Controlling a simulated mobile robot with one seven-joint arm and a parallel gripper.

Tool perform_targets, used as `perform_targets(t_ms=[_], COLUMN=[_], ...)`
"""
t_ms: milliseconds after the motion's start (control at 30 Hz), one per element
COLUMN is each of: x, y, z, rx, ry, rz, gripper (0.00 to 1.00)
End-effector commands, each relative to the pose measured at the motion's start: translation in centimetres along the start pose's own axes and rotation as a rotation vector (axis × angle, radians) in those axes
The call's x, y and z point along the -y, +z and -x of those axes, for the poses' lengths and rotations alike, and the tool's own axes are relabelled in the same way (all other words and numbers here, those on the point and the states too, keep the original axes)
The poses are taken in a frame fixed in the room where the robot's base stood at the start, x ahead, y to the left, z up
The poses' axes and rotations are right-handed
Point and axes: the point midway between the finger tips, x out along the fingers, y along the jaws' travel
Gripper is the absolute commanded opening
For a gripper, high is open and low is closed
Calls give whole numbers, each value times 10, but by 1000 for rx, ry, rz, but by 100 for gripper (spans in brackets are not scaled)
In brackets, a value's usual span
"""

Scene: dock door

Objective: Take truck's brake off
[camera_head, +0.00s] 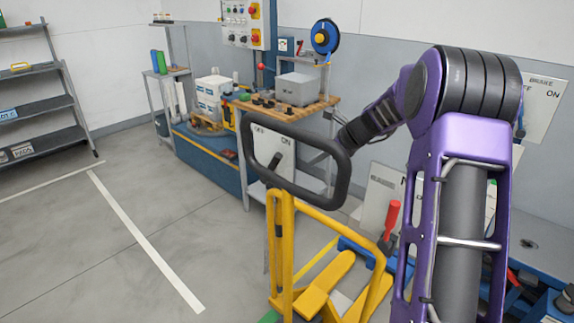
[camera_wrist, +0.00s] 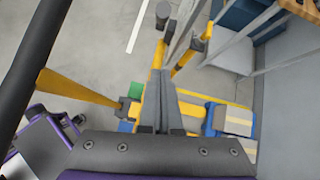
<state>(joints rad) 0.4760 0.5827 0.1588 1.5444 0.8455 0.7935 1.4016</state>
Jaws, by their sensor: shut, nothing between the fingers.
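The yellow truck (camera_head: 287,245) stands in the centre foreground of the head view, with a large black loop handle (camera_head: 343,178) on top. A red-gripped lever (camera_head: 391,216) stands upright to its right; I cannot tell whether it is the brake. A board marked BRAKE (camera_head: 541,100), with ON legible, is on the right wall. In the wrist view my gripper (camera_wrist: 162,76) is shut and empty, above the truck's yellow frame (camera_wrist: 190,108). A black bar (camera_wrist: 32,62) passes close on the left. In the head view the gripper is hidden or unclear behind the handle.
A bench (camera_head: 290,106) with boxes and a control panel (camera_head: 243,22) stand along the back wall. Dark shelves (camera_head: 45,104) are at left. The floor (camera_head: 90,230) at left is clear, with white lines. A grey-capped yellow post (camera_wrist: 163,14) rises near my fingertips in the wrist view.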

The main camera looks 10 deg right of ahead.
Motion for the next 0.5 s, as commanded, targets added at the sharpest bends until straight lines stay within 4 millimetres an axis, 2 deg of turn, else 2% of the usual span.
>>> perform_targets(t_ms=[333, 500], x=[0, -1], y=[0, -1], z=[-4, -26], rx=[-1, -1], ry=[0, 3], rz=[2, 2], gripper=[0, 0])
